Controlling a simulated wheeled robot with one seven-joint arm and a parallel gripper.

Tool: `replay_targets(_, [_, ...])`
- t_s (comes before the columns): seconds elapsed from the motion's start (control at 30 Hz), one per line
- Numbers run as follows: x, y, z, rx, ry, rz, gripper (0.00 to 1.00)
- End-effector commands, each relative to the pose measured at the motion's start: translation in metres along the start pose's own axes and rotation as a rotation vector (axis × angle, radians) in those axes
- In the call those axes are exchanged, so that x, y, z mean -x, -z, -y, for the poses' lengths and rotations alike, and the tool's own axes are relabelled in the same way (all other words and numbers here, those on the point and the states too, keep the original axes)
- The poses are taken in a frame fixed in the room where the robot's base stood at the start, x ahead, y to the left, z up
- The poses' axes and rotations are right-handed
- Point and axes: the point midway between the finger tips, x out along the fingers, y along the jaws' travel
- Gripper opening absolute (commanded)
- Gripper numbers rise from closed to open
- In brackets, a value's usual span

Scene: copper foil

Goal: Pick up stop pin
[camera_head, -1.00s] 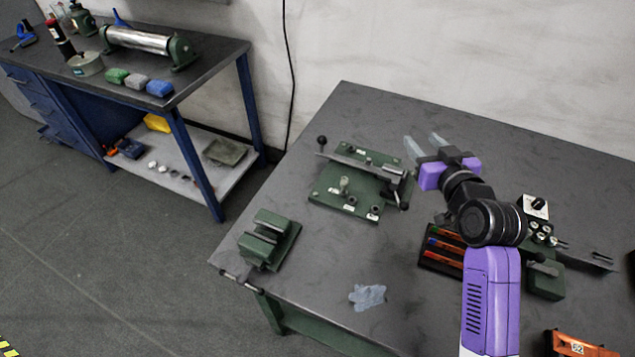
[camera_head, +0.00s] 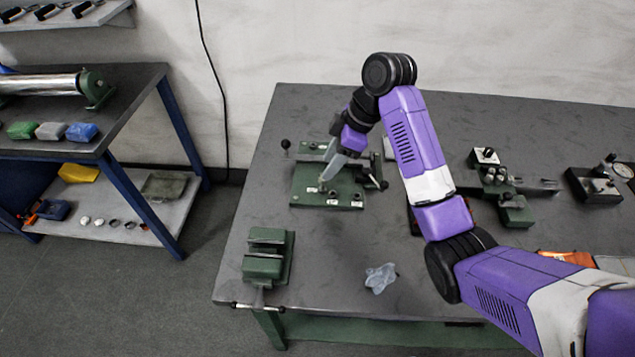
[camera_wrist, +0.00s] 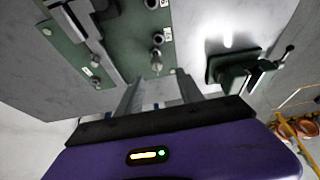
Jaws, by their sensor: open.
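The green fixture plate (camera_head: 300,182) lies on the grey bench, with small white labels and metal parts on it. A short metallic pin, apparently the stop pin (camera_wrist: 156,62), stands on the plate next to a label in the wrist view. In the head view my fingers cover that area, so the pin is not clear there. My gripper (camera_head: 328,174) points down over the plate. In the wrist view my gripper (camera_wrist: 160,84) is open and empty, and the pin shows just beyond and between its two fingertips. I cannot tell whether they touch it.
A lever with a black knob (camera_head: 286,145) and a clamp handle (camera_head: 374,180) stand at the plate's sides. A green vise (camera_head: 266,255) sits at the bench's left edge. A crumpled bluish rag (camera_head: 380,278) lies at the front. The bench between plate and rag is clear.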

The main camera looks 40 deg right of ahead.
Motion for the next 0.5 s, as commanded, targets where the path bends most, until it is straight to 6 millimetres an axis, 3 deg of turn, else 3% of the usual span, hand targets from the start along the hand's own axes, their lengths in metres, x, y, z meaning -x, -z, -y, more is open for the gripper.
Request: replay_targets(0.5, [-0.061,-0.001,-0.003,-0.004,0.0,0.0,0.44])
